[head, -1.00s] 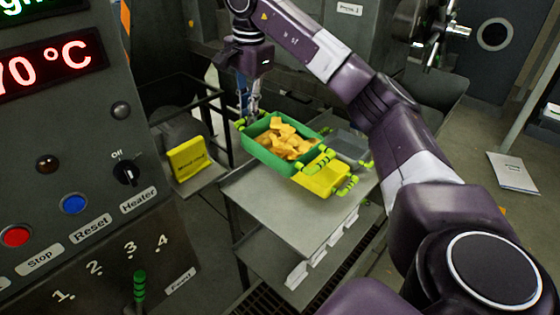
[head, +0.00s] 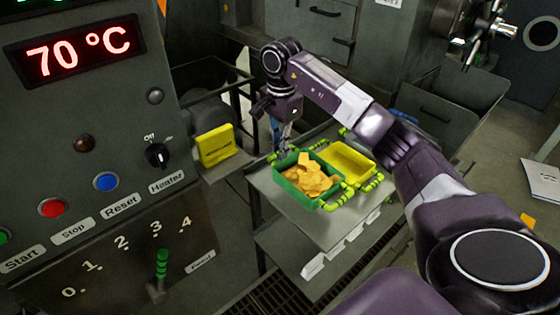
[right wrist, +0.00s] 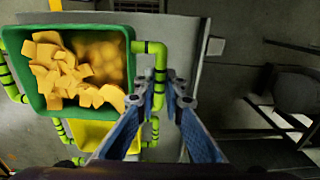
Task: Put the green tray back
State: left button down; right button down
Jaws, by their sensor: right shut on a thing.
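The green tray (head: 294,192), filled with yellow-orange chunks, is over the front left of the grey table in the head view. Whether it touches the tabletop is unclear. It has yellow-green handles at its ends. My right gripper (head: 281,151) is shut on the handle at its far left end. In the right wrist view the green tray (right wrist: 132,58) is at the left, with the gripper's fingers (right wrist: 172,92) around its near handle. My left gripper is not in view.
A yellow tray (head: 366,174) stands beside the green one on the grey table (head: 325,232). A yellow box (head: 216,146) stands left of the table. Lower-shelf labels show below.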

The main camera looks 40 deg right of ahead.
jog(key=shift+f+p, duration=0.35)
jog(key=shift+f, duration=1.15)
notch_tip(320, 180, down, 3)
jog(key=shift+r+p, duration=0.1)
jog(key=shift+p, duration=0.3)
jog(key=c, duration=2)
grip_release()
jog(key=shift+c, duration=0.2)
jog(key=shift+r+b, duration=0.45)
jog(key=shift+r, duration=0.2)
notch_tip(320, 180, up, 9)
jog(key=b, duration=0.3)
jog(key=shift+s, duration=0.1)
jog(key=shift+r, duration=0.9)
